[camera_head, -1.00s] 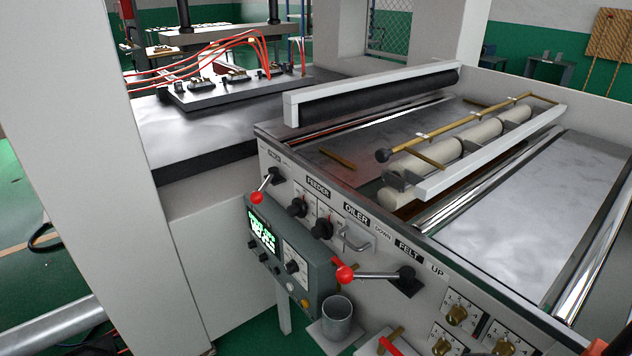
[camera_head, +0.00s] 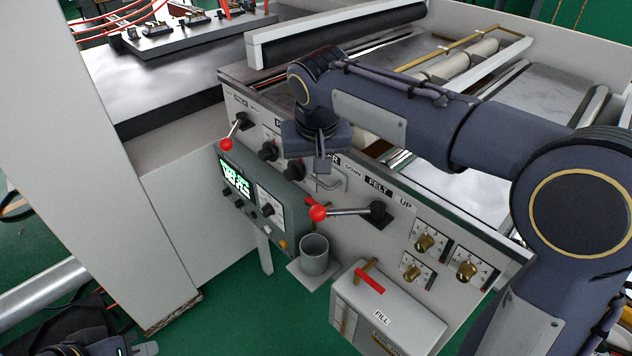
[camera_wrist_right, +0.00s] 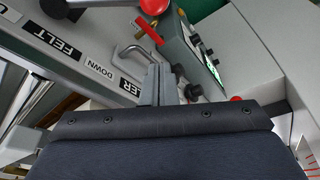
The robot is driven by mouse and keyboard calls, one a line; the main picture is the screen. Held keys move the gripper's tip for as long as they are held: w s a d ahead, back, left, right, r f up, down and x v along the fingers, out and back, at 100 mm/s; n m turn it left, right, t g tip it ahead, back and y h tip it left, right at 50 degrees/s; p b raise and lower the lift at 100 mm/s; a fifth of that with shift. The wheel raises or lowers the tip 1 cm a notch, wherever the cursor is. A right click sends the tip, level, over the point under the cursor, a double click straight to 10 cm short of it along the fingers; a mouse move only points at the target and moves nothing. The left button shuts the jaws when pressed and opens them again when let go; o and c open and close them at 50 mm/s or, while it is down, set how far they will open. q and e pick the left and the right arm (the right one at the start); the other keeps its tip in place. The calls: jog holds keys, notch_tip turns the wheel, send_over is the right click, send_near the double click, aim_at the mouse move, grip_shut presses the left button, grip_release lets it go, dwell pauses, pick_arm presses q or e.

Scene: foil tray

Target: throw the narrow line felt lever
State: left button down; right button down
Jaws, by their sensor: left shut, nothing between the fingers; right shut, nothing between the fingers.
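The felt lever (camera_head: 345,212) is a metal rod with a red ball knob on a black hub. It lies nearly level below the DOWN, FELT and UP labels, knob to the left, on the DOWN side. My right gripper (camera_head: 322,170) is shut and empty, in front of the panel by the OILER label, above and apart from the knob. In the right wrist view its fingers (camera_wrist_right: 160,80) are beside a metal handle, and the felt lever's knob (camera_wrist_right: 153,5) is at the top edge. My left gripper (camera_head: 145,348) is shut at the bottom left corner, partly cut off, far from the lever.
Another red-knobbed lever (camera_head: 234,131) is at the panel's left end. A control box (camera_head: 245,195) with a green display juts out below. A metal cup (camera_head: 314,255), a FILL box (camera_head: 390,310) and brass knobs (camera_head: 425,243) are nearby. The U-shaped handle (camera_head: 328,183) sits close to my right gripper.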

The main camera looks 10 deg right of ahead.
aim_at(315, 209)
notch_tip(315, 209, down, 8)
jog(key=s+p, duration=0.1)
dwell(0.4)
jog(key=shift+s+f, duration=0.1)
dwell(0.4)
jog(key=shift+s+a+f+n+y+b, duration=0.1)
jog(key=shift+s+n+y+b, duration=0.1)
jog(key=shift+s+n, duration=0.45)
jog(key=shift+s+a+n+y+b, duration=0.1)
jog(key=shift+s+n+b, duration=0.05)
jog(key=shift+s+n, duration=0.45)
jog(key=s+d+n+g+y, duration=0.2)
jog(key=s+d+n, duration=0.4)
jog(key=s+n, duration=0.5)
jog(key=shift+s+d+y+b, duration=0.3)
jog(key=shift+s+d+b, duration=0.1)
jog(key=shift+s, duration=0.35)
